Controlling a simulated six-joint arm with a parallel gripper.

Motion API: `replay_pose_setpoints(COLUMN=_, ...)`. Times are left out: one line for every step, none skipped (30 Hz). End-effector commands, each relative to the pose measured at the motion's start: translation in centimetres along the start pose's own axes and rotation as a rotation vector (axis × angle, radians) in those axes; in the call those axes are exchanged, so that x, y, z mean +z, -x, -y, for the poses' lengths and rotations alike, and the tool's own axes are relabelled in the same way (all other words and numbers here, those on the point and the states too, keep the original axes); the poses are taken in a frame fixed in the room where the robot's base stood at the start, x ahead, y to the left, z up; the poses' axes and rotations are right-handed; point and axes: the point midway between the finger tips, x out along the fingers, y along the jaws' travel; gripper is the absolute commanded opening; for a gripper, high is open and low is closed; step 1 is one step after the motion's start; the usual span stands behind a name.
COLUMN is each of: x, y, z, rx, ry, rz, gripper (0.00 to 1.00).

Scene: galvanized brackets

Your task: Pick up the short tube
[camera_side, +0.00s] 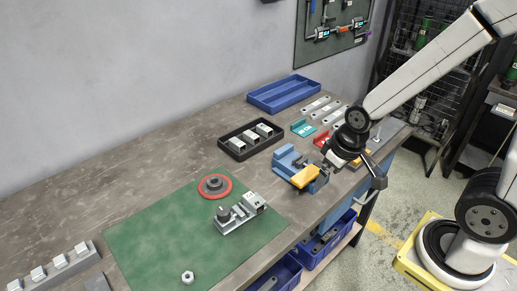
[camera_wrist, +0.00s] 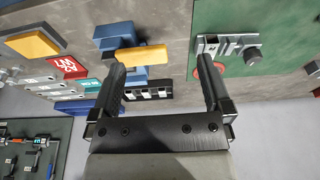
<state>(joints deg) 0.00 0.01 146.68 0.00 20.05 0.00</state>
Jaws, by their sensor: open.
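No part is clearly marked as the short tube. A short dark cylinder (camera_side: 223,213) stands at the left end of a grey metal fixture (camera_side: 241,215) on the green mat (camera_side: 150,240); it also shows in the wrist view (camera_wrist: 252,56). A dark round part (camera_side: 213,184) sits in a red ring (camera_side: 226,193) behind it. I cannot tell whether either is the tube. My gripper (camera_side: 345,160) is open above the right part of the bench, near the blue vise (camera_side: 287,160), away from the mat. In the wrist view my gripper (camera_wrist: 162,85) has nothing between its fingers.
The vise has a yellow block (camera_side: 305,177) at its front. Behind it are a black tray (camera_side: 232,148) with grey parts and an empty blue tray (camera_side: 284,92). A nut (camera_side: 188,277) lies on the mat's front. A row of grey blocks (camera_side: 55,267) stands at left.

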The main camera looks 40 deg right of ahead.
Motion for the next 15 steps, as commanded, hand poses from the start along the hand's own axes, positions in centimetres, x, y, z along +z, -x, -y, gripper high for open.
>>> replay_pose_setpoints(x=0.0, y=0.0, z=0.0, rx=0.0, ry=0.0, rz=0.0, gripper=1.0)
replay_pose_setpoints(x=0.0, y=0.0, z=0.0, rx=0.0, ry=0.0, rz=0.0, gripper=1.0)
replay_pose_setpoints(x=0.0, y=0.0, z=0.0, rx=0.0, ry=0.0, rz=0.0, gripper=1.0)
replay_pose_setpoints(x=0.0, y=0.0, z=0.0, rx=0.0, ry=0.0, rz=0.0, gripper=1.0)
replay_pose_setpoints(x=0.0, y=0.0, z=0.0, rx=0.0, ry=0.0, rz=0.0, gripper=1.0)
replay_pose_setpoints(x=0.0, y=0.0, z=0.0, rx=0.0, ry=-0.002, rz=0.0, gripper=1.0)
replay_pose_setpoints(x=-0.1, y=0.0, z=0.0, rx=-0.001, ry=-0.006, rz=0.001, gripper=1.0)
replay_pose_setpoints(x=-0.1, y=-0.1, z=0.0, rx=-0.002, ry=-0.012, rz=0.002, gripper=1.0)
replay_pose_setpoints(x=-0.3, y=-0.1, z=0.1, rx=-0.003, ry=-0.025, rz=0.004, gripper=1.0)
replay_pose_setpoints(x=-0.4, y=-0.1, z=0.1, rx=-0.005, ry=-0.038, rz=0.007, gripper=1.0)
replay_pose_setpoints(x=-0.5, y=-0.2, z=0.1, rx=-0.008, ry=-0.056, rz=0.011, gripper=1.0)
replay_pose_setpoints(x=-0.8, y=-0.4, z=0.2, rx=-0.011, ry=-0.085, rz=0.017, gripper=1.0)
replay_pose_setpoints(x=-1.0, y=-0.5, z=0.3, rx=-0.014, ry=-0.112, rz=0.022, gripper=1.0)
replay_pose_setpoints(x=-1.3, y=-0.6, z=0.4, rx=-0.019, ry=-0.144, rz=0.028, gripper=1.0)
replay_pose_setpoints(x=-1.7, y=-0.9, z=0.5, rx=-0.024, ry=-0.192, rz=0.04, gripper=1.0)
